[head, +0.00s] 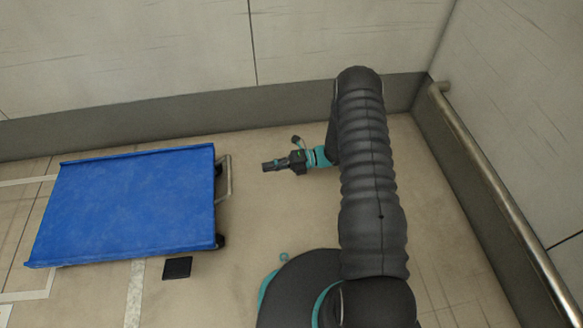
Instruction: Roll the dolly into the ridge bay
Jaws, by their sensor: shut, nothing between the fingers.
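The dolly (130,205) is a flat blue platform at the left of the head view, with dark wheels under its right edge. A pale metal handle bar (226,178) sticks out from its right end. My gripper (265,166) is shut and empty, to the right of the handle bar and pointing left at it, with a gap of bare floor between them. White floor lines (28,296) show around the dolly's left side and front left corner. I cannot tell from this view whether they mark the ridge bay.
A wall with a grey skirting runs along the back, close behind the dolly. A metal rail (500,205) runs along the right wall. A small black plate (177,268) and a pale strip (134,295) lie on the floor in front of the dolly.

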